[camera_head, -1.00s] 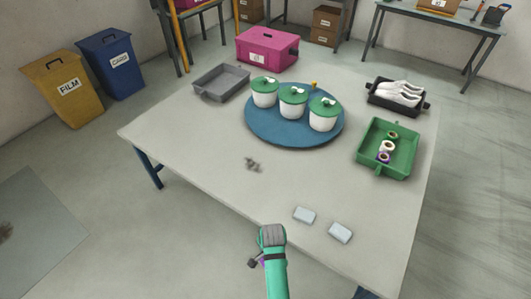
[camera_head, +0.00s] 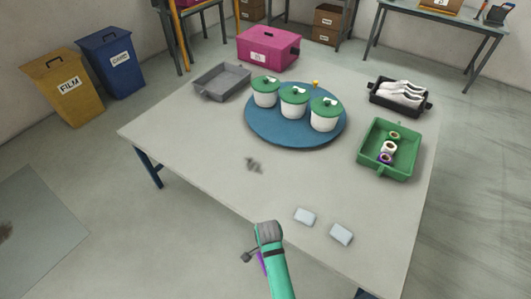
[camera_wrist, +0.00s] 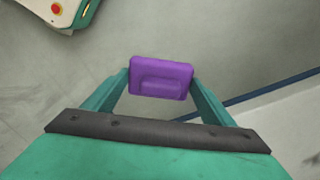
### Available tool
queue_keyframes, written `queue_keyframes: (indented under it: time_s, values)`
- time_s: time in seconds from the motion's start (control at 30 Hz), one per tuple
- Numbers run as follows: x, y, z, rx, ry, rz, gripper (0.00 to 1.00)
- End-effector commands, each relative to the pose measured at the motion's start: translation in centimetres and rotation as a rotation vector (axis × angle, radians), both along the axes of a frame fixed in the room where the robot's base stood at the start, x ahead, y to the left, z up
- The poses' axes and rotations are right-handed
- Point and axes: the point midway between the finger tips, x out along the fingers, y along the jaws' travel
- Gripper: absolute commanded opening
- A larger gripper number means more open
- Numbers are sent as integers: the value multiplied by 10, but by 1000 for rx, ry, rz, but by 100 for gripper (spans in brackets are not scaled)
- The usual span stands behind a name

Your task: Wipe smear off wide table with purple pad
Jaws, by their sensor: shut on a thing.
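A dark grey smear (camera_head: 254,166) lies on the bare front left part of the wide table (camera_head: 200,145). My gripper is shut on the purple pad (camera_wrist: 160,78), which sits between its two fingers (camera_wrist: 160,85) in the wrist view. In the head view my arm hides most of the gripper, and only a sliver of purple (camera_head: 261,262) shows beside it. The gripper is at the table's front edge, below and apart from the smear. In the wrist view, floor shows behind the pad.
Two pale blocks (camera_head: 305,216) (camera_head: 341,234) lie near the front edge, right of my arm. A blue round tray (camera_head: 270,139) with three lidded white tubs stands behind the smear. A green bin (camera_head: 402,137) is at right, a grey tray (camera_head: 222,82) at back left. Table around the smear is clear.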

Motion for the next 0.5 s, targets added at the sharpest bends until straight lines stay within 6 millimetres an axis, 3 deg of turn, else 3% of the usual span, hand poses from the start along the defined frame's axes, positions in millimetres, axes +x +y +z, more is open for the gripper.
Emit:
queue_keyframes:
  time_s: [0.5]
  values:
    - [2,7,5,1,0,-68,60]
